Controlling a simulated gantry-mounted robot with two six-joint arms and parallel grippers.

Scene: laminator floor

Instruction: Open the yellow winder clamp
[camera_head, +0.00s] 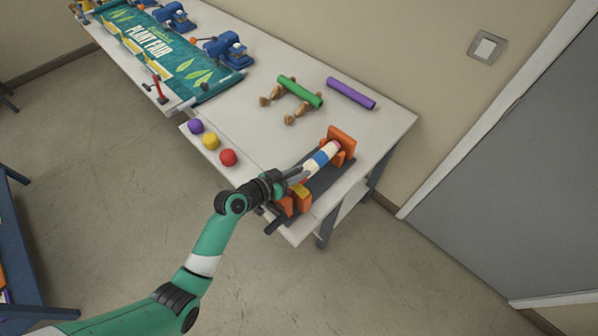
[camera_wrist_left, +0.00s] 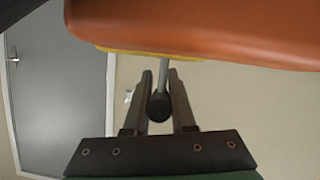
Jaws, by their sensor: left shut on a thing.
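The winder stands at the near right end of the table, with orange end brackets (camera_head: 342,140) and a roll banded in white and blue (camera_head: 318,160) between them. The yellow clamp (camera_head: 301,190) sits at the nearer bracket. In the left wrist view a thin yellow edge (camera_wrist_left: 140,54) shows under a large orange part (camera_wrist_left: 200,30). A grey lever with a dark round knob (camera_wrist_left: 159,107) hangs from there. My left gripper (camera_head: 297,174) is at the nearer end of the winder, its fingers (camera_wrist_left: 160,74) shut on this lever. The clamp is partly hidden in the head view.
Purple, yellow and red balls (camera_head: 211,141) lie along the table's front edge. A green roll (camera_head: 300,91) on wooden stands and a purple roll (camera_head: 351,93) lie farther back. A banner (camera_head: 150,45) and blue machines (camera_head: 226,50) fill the far left. A grey door (camera_head: 520,170) is at right.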

